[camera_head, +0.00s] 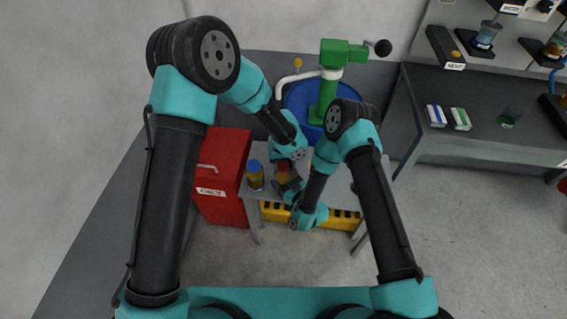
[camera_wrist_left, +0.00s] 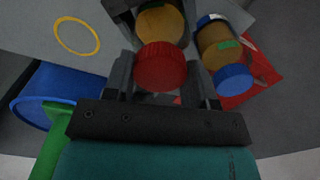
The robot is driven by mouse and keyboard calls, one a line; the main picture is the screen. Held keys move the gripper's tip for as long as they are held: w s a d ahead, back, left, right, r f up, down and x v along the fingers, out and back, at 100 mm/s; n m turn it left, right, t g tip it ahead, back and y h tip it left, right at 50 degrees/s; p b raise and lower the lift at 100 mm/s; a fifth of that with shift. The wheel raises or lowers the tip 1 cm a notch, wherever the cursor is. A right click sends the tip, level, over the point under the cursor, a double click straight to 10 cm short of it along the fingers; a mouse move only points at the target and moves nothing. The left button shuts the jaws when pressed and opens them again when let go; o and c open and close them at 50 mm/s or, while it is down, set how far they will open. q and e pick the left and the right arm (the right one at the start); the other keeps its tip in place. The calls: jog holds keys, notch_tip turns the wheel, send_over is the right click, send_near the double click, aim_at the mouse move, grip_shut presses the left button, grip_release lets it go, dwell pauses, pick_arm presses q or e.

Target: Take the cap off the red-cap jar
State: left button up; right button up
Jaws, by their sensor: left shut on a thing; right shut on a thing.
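The red-cap jar has an amber body (camera_wrist_left: 160,24) and a red cap (camera_wrist_left: 160,67). The cap sits at the end of the jar body, with no clear gap between them in the left wrist view. My left gripper (camera_wrist_left: 157,82) is shut on the red cap, one finger on each side. In the head view the red cap (camera_head: 283,167) shows small between my two wrists, partly hidden. My right gripper (camera_head: 288,188) is at the jar's body from the front right, shut on the jar; its fingertips are mostly hidden in the head view.
A blue-cap jar (camera_head: 255,176) stands just left; it also shows close by in the left wrist view (camera_wrist_left: 228,60). A red cabinet (camera_head: 222,180) is left of the small table. A blue drum (camera_head: 300,100) with a green press (camera_head: 328,92) is behind. A yellow ring (camera_wrist_left: 77,36) marks the tabletop.

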aim_at(283, 164)
pick_arm(q)
jog(key=shift+r, duration=2)
pick_arm(e)
jog(key=o, duration=1.7)
jog(key=v, duration=1.2)
